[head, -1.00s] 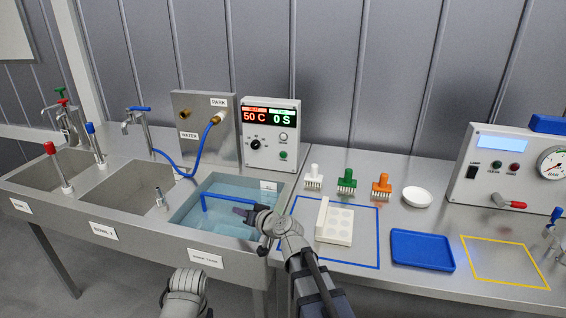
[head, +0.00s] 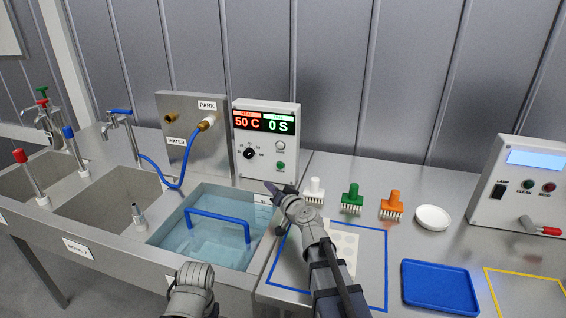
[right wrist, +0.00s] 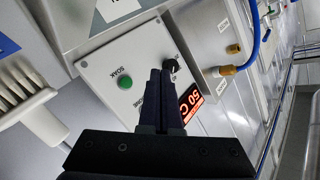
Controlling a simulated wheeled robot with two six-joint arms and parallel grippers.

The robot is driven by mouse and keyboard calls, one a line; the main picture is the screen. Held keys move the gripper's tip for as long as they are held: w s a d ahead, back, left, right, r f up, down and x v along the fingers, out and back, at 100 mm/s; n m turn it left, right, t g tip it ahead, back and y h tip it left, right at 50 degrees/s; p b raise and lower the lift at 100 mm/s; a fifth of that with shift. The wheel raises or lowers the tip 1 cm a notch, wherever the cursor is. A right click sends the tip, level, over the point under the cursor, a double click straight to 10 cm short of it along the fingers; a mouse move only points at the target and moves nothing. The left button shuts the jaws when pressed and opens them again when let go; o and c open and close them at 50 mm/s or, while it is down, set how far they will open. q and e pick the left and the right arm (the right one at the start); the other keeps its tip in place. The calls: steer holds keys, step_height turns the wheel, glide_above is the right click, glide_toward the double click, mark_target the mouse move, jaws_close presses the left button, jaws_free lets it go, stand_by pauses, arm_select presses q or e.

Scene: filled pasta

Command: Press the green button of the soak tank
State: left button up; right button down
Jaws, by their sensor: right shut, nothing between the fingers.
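The soak tank (head: 165,238) is a water-filled basin with a blue handle (head: 215,214) standing in it. Its control box (head: 240,170) stands behind, reading 50 C and 0 S, with a black knob and a white button. The green button (head: 280,167) sits low on the box's front. It also shows in the right wrist view (right wrist: 125,82), beside the fingers, labelled SOAK. My right gripper (head: 270,186) is shut and empty, just below and in front of the green button in the head view; contact is not visible. My left gripper is out of view; part of my left arm shows at the bottom.
White, green and orange brushes (head: 352,197) stand right of my right arm, with a white dish (head: 432,217) and blue tray (head: 437,286). A blue hose (head: 172,184) hangs from the water panel (head: 190,105). Another sink (head: 110,200) lies left.

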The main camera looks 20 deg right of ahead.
steer(key=shift+w+d, duration=0.1)
steer(key=shift+w, duration=0.05)
stand_by(0.3)
steer(key=shift+w+d, duration=0.8)
steer(key=shift+w, duration=0.4)
steer(key=shift+w+d, duration=0.8)
steer(key=shift+w, duration=0.35)
steer(key=shift+w+d, duration=0.8)
steer(key=shift+w, duration=0.4)
steer(key=shift+w+d, duration=0.25)
steer(key=shift+w, duration=0.1)
steer(key=shift+w+d, duration=0.2)
steer(key=shift+w, duration=0.15)
steer(key=shift+s, duration=0.1)
steer(key=shift+s+a, duration=0.45)
steer(key=shift+s, duration=0.15)
steer(key=shift+s, duration=0.1)
stand_by(0.3)
steer(key=shift+s+a, duration=0.7)
steer(key=shift+s, duration=0.3)
steer(key=shift+s+a, duration=0.7)
steer(key=shift+s, duration=0.3)
